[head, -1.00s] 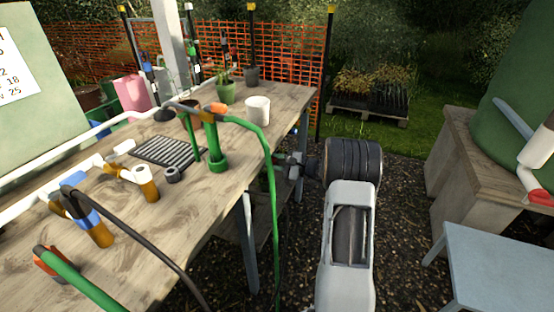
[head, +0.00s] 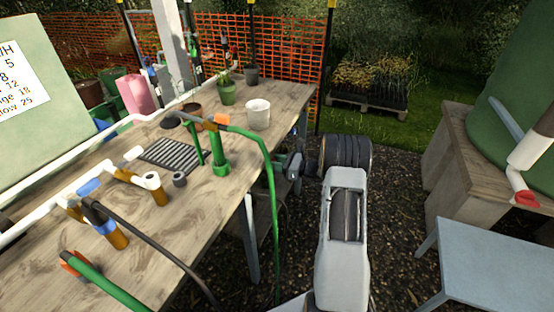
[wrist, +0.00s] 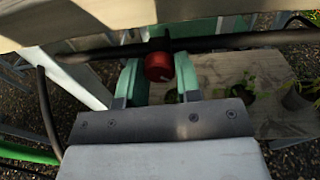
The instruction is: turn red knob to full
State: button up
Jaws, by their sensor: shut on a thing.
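My fingertips and the knob cannot be made out there.
The wooden table (head: 200,228) carries a green standpipe (head: 220,150), a white pot (head: 258,114) and pipe pieces. Hoses hang over its near side. A grey-blue bench (head: 490,255) and a tank with a red-handled tap (head: 527,198) stand at right.

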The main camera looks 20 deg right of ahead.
jog(key=m+p, duration=0.4)
jog(key=m, duration=0.4)
jog(key=shift+f+y, duration=0.15)
jog(key=shift+y, duration=0.15)
jog(key=shift+m, duration=0.5)
jog(key=o, duration=0.9)
jog(key=v, duration=1.4)
jog(key=shift+s+a, duration=0.1)
jog(key=shift+a, duration=0.05)
